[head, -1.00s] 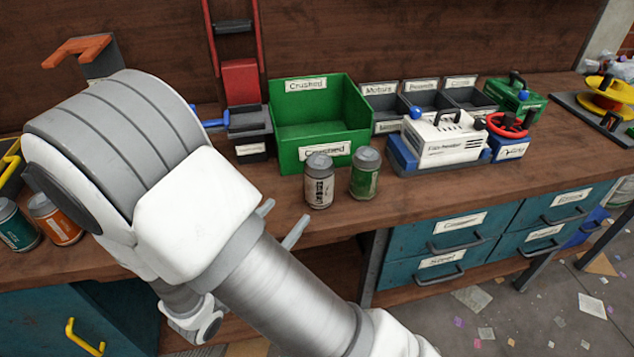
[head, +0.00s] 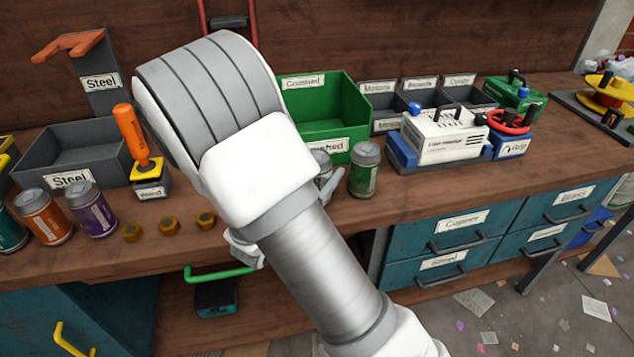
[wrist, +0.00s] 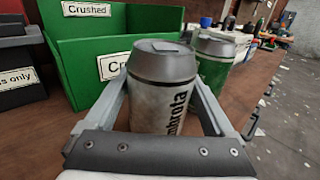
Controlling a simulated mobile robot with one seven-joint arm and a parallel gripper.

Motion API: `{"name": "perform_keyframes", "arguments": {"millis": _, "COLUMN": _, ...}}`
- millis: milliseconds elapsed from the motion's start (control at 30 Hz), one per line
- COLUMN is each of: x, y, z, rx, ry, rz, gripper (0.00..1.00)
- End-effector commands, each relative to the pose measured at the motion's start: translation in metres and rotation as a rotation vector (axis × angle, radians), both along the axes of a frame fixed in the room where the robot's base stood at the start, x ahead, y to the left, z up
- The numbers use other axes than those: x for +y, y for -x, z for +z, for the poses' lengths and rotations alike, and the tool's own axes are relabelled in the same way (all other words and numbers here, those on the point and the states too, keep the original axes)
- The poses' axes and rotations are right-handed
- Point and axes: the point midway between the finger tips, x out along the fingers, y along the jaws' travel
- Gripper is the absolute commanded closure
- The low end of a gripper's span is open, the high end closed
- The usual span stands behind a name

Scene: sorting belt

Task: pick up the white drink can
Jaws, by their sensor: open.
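The white drink can (wrist: 158,92) has a grey top and dark lettering and stands upright on the bench. In the wrist view it is between the two open fingers of my gripper (wrist: 165,100), with a finger on each side; I cannot tell whether either touches it. In the head view my arm covers most of the white can (head: 321,165), and only a sliver shows left of the green can. My gripper (head: 328,188) is mostly hidden there behind my arm, with one fingertip showing.
A green can (head: 365,170) stands close to the right of the white can. A green bin (head: 345,110) labelled Crushed is behind them. A white device (head: 445,138) stands further right. Purple (head: 92,210) and orange (head: 43,217) cans and several nuts (head: 169,226) are at left.

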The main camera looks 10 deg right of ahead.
Motion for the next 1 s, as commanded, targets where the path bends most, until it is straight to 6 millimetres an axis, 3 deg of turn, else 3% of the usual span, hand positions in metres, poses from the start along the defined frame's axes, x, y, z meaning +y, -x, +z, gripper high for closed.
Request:
{"name": "perform_keyframes", "arguments": {"millis": 133, "x": -0.0119, "y": -0.0127, "z": -0.0009, "rx": -0.001, "ry": -0.001, "rz": -0.002, "gripper": 0.11}}
{"name": "perform_keyframes", "arguments": {"millis": 400, "x": -0.0136, "y": -0.0152, "z": 0.0004, "rx": 0.0, "ry": 0.0, "rz": 0.0, "gripper": 0.11}}
{"name": "perform_keyframes", "arguments": {"millis": 733, "x": -0.0133, "y": -0.0149, "z": 0.0003, "rx": 0.0, "ry": 0.0, "rz": 0.0, "gripper": 0.69}}
{"name": "perform_keyframes", "arguments": {"millis": 1000, "x": -0.0133, "y": -0.0149, "z": 0.0035, "rx": -0.001, "ry": -0.001, "rz": 0.0, "gripper": 0.72}}
